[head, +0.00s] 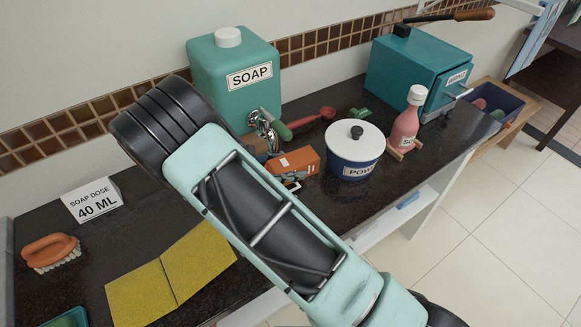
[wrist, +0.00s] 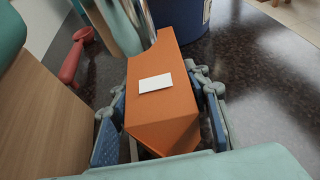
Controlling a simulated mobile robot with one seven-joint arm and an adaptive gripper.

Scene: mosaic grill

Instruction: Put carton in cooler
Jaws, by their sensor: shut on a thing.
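The orange carton (head: 301,161) is beside the soap tank's tap in the head view, partly hidden by my arm. In the wrist view the carton (wrist: 165,95), with a blank white label on top, fills the space between my gripper's blue finger pads (wrist: 160,122). The pads are against its two sides, so my gripper is shut on it. I cannot tell whether its underside touches the dark counter. No thing is clearly marked as the cooler. A teal box (head: 405,75) with a small label I cannot read stands at the back right.
The soap tank (head: 230,85) and its tap (head: 265,130) are close behind the carton. A blue pot with a white lid (head: 355,165) is just right of it. Farther right are a pink bottle (head: 406,125) and a dark blue bin (head: 492,103). A red scoop (head: 310,121) lies behind.

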